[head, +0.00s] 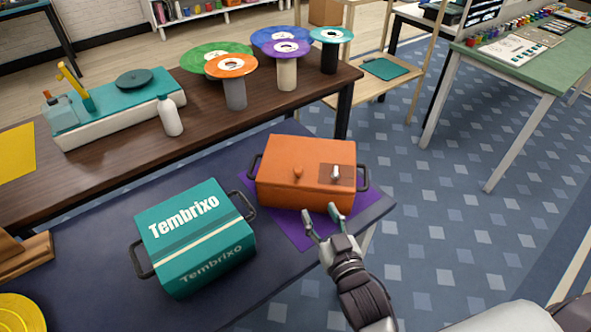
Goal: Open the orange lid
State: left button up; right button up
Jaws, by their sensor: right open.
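An orange box (285,196) with black side handles stands on a purple mat (310,238) at the right end of the dark blue table. Its orange lid (318,155) looks closed. The lid has a small orange knob (298,172) and a metal fitting (336,173) on a brown patch. My right gripper (323,216) is open and empty just in front of the box's lower front right part. I cannot tell whether it touches the box. My left gripper is not in view.
A teal "Tembrixo" box (238,255) with handles stands left of the orange box. Behind is a brown table (120,165) with a white bottle (169,118), a teal-topped device (110,100) and several coloured discs on stands. Yellow round things (20,315) lie at the lower left.

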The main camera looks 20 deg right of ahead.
aim_at(300, 174)
jog(key=shift+t, duration=0.4)
jog(key=w, duration=0.9)
jog(key=w+a+r, duration=0.1)
jog(key=w, duration=0.4)
jog(key=shift+c, duration=0.4)
grip_shut()
